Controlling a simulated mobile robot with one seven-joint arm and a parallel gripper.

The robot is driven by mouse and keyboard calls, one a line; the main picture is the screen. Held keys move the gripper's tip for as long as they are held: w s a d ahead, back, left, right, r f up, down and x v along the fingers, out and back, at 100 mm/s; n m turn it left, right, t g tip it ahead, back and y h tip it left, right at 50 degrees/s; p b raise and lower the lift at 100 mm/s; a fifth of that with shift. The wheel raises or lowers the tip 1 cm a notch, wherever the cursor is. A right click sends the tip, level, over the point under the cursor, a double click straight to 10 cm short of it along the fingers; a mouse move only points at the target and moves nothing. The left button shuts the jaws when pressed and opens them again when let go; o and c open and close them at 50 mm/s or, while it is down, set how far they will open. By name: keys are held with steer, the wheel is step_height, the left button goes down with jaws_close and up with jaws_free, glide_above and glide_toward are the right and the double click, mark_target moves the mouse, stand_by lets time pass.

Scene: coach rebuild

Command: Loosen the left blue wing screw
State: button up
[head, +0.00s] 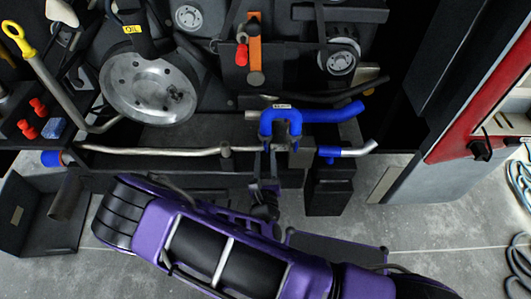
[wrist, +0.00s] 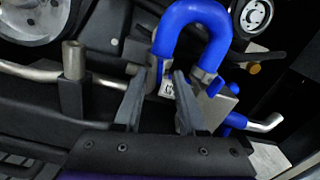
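A blue U-shaped hose (head: 280,116) arches over the middle of the engine bay; it fills the upper middle of the wrist view (wrist: 193,14). Grey clamps sit at its two ends. A small blue piece at the left clamp (wrist: 161,70) looks like the left wing screw, and another small blue piece shows by the right clamp (wrist: 215,87). Their wing shapes are too small to make out. My gripper (wrist: 158,82) is open and empty, its fingertips just below the left hose end. In the head view my gripper (head: 268,165) is partly hidden by its own body.
A silver pipe (head: 165,151) runs left of the hose. A blue pipe with a silver end (head: 345,151) lies to the right. A round metal cover (head: 150,88), a red-capped orange bracket (head: 254,55) and dark blocks crowd the bay.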

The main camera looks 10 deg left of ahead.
steer(key=shift+x, duration=1.05)
jaws_close()
